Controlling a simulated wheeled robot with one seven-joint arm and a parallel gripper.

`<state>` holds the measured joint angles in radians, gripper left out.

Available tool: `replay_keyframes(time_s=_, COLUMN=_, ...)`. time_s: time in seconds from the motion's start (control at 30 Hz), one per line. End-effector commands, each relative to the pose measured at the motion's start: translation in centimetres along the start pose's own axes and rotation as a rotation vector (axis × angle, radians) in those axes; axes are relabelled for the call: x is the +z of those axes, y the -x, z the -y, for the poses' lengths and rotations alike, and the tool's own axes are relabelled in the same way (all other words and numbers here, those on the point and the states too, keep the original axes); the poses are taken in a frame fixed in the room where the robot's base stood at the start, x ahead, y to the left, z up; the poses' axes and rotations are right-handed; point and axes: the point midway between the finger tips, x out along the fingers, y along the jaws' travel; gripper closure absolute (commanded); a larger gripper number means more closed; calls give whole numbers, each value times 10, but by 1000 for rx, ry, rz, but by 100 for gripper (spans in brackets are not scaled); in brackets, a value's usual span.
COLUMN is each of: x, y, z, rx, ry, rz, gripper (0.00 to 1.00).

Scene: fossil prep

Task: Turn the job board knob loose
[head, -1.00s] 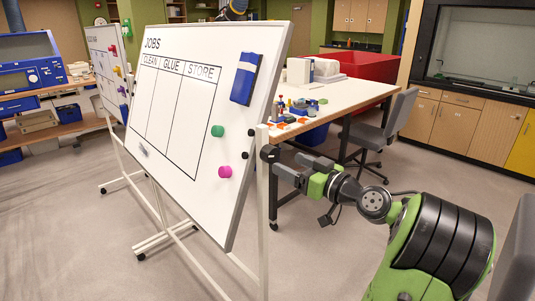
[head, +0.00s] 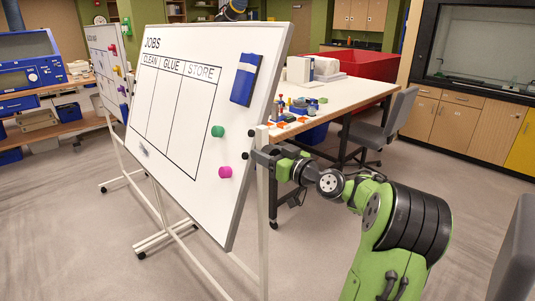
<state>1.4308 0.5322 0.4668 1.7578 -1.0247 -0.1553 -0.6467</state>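The job board (head: 180,150) is a tilted whiteboard headed JOBS, with columns CLEAN, GLUE and STORE. It hangs on a white wheeled stand. Its black side knob is at the right post (head: 262,205), at mid height of the board, and is now hidden behind my gripper. My gripper (head: 264,156) is at the knob's place, its fingers reaching to the post from the right. The fingers overlap the knob, so I cannot tell whether they are closed on it.
Green (head: 217,131) and magenta (head: 225,172) magnets and a blue holder (head: 245,79) are on the board. A white-topped table (head: 355,93) with small items stands behind my arm. A grey chair (head: 398,120) is to the right. Open floor lies in front of the stand.

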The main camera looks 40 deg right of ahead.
Motion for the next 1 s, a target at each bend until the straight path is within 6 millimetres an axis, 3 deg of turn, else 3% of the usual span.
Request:
replay_keyframes(time_s=0.1, x=0, y=0, z=0, rx=0, ry=0, rz=0, gripper=82)
replay_keyframes(time_s=0.6, x=3, y=0, z=0, rx=0, ry=236, rz=-2, gripper=82)
replay_keyframes(time_s=0.93, x=0, y=0, z=0, rx=0, ry=248, rz=1, gripper=82)
replay_keyframes(time_s=0.97, x=0, y=0, z=0, rx=0, ry=247, rz=1, gripper=48)
replay_keyframes(time_s=1.0, x=0, y=0, z=0, rx=0, ry=247, rz=1, gripper=42)
